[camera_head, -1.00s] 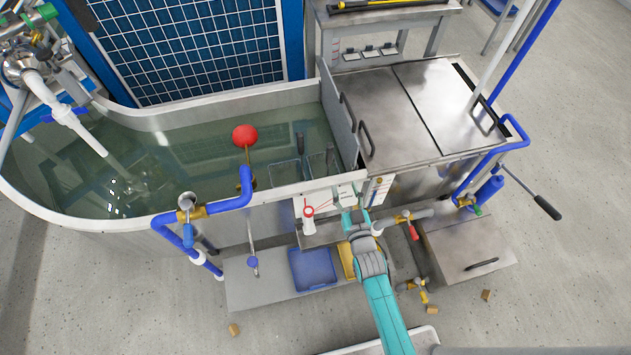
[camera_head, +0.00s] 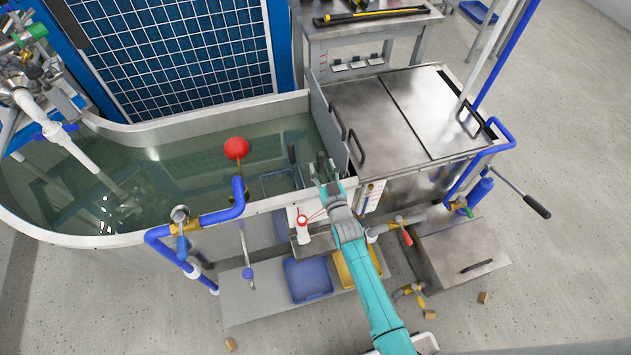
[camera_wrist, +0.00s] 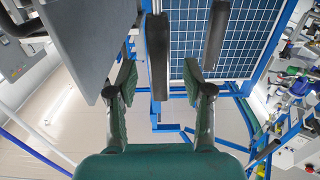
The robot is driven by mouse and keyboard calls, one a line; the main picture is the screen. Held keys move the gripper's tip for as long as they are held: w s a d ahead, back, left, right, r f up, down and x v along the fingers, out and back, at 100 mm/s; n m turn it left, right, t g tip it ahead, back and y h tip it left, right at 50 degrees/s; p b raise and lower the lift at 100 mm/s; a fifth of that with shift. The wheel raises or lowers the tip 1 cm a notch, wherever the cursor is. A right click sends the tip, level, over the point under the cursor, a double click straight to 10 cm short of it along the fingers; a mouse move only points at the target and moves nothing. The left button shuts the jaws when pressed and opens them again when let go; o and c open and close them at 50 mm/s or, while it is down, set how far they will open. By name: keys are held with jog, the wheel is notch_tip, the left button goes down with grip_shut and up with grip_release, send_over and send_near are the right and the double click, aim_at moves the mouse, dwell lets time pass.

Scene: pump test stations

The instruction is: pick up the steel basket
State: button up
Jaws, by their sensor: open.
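A wire steel basket (camera_head: 278,184) hangs in the water at the right end of the tank, with an upright dark handle (camera_head: 292,153). My gripper (camera_head: 324,170) is above the tank's front rim, right of that basket, and hides what is behind it. In the wrist view my gripper (camera_wrist: 159,78) is open and empty. Two dark bar handles show there: one (camera_wrist: 158,55) lies in line with the gap between the fingers, the other (camera_wrist: 215,38) beyond the right finger. Whether either touches a finger I cannot tell.
A red float ball (camera_head: 236,149) stands left of the baskets. A steel plate (camera_head: 331,124) stands upright close to my gripper's right, beside the lidded steel cabinet (camera_head: 432,110). Blue pipework (camera_head: 205,220) runs along the front rim. Blue (camera_head: 308,279) and yellow (camera_head: 357,267) trays sit below.

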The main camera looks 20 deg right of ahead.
jog(key=shift+w, duration=1.65)
grip_shut()
